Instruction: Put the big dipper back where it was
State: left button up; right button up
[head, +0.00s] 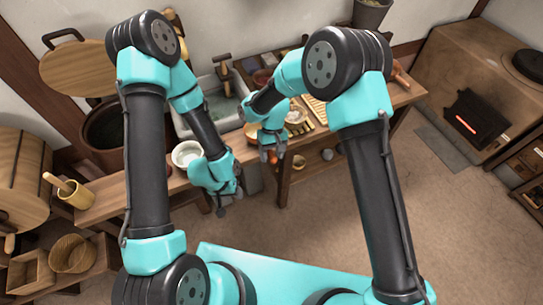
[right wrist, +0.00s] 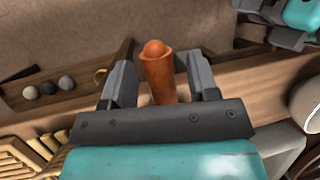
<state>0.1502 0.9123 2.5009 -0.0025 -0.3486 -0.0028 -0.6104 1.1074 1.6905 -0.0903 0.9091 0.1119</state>
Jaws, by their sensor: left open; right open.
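An orange-brown handle with a rounded end (right wrist: 158,72) stands between the fingers of my right gripper (right wrist: 160,85) in the right wrist view. The fingers are open, with gaps on both sides of it. What it joins is hidden by the gripper, so I cannot tell whether it is the big dipper. In the head view my right gripper (head: 272,152) is at the bench's front edge. My left gripper (head: 227,202) is open and empty, in front of the bench near a white bowl (head: 186,154); it also shows in the right wrist view (right wrist: 268,25).
A sink (head: 222,104) is set into the wooden bench behind my arms. A stove (head: 480,115) stands at right. The floor (head: 340,215) before the bench is clear.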

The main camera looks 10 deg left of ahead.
jog(key=v, duration=1.1)
dwell(0.3)
jog(key=d+f+m+y, duration=0.2)
jog(key=d+f, duration=0.7)
jog(key=d, duration=0.1)
jog(key=s+d+f+m+t+y, duration=0.1)
jog(key=s+d+f+m+t, duration=0.1)
jog(key=s+d+f, duration=0.3)
jog(key=s+d+f+m+t+y, duration=0.1)
jog(key=s+d+f+m+t, duration=0.2)
jog(key=s+d, duration=0.9)
jog(key=d+f+m, duration=0.2)
jog(key=d+f, duration=0.1)
jog(key=d, duration=0.4)
jog(key=shift+s+t, duration=0.3)
jog(key=shift+s, duration=0.1)
jog(key=shift+a, duration=0.1)
